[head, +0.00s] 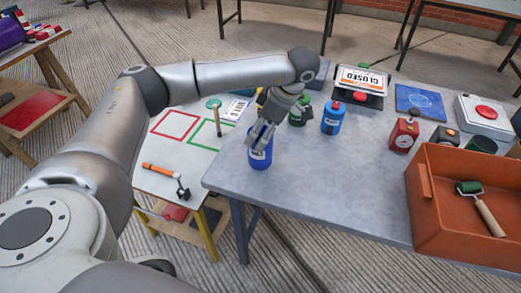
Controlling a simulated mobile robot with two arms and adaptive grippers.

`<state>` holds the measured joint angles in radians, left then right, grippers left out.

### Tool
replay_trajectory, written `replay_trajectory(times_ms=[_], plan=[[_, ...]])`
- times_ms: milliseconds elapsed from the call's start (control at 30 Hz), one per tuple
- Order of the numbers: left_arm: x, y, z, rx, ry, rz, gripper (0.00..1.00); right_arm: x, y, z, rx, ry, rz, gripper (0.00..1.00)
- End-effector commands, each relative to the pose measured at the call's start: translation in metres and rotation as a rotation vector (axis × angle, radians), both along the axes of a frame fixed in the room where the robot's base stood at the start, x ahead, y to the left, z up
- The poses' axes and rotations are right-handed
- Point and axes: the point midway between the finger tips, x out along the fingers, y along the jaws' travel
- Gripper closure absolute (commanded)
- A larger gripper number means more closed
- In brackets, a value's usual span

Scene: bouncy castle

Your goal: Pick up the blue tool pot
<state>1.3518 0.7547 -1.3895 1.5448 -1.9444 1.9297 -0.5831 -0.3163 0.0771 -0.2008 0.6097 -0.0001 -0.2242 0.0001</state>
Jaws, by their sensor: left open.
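The blue tool pot (261,160) appears as a dark blue upright container with a pale label, near the left front corner of the grey table (340,185). My left gripper (260,138) comes down on it from above. Its fingers are open and overlap the pot's upper part, hiding its rim. I cannot tell whether the fingers touch it. My right gripper is out of view.
A green bottle (299,112) and a lighter blue bottle (332,119) stand just behind. An orange crate (425,205) holding a roller (482,205) fills the table's right front. A lower white table (160,190) adjoins at left. The grey table's middle is clear.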

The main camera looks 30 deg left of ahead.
Motion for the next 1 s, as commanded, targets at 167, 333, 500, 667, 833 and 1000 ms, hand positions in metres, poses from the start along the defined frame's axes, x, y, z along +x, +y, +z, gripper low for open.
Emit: replay_trajectory(times_ms=[167,333,500,667,833,1000], plan=[[-0.005,0.008,-0.021,0.001,0.006,0.000,0.13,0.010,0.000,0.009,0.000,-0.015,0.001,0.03],[-0.007,0.016,-0.042,-0.001,0.003,-0.001,0.13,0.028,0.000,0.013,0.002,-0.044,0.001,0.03],[-0.007,0.018,-0.048,0.000,0.001,-0.002,0.13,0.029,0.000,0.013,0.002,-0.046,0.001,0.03],[-0.007,0.017,-0.048,-0.001,0.000,-0.002,0.17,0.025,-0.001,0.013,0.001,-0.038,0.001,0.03],[-0.007,0.017,-0.048,-0.001,0.000,-0.002,0.39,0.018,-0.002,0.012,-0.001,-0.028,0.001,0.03],[-0.007,0.017,-0.048,-0.001,0.000,-0.002,0.60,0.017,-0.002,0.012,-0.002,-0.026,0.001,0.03]])
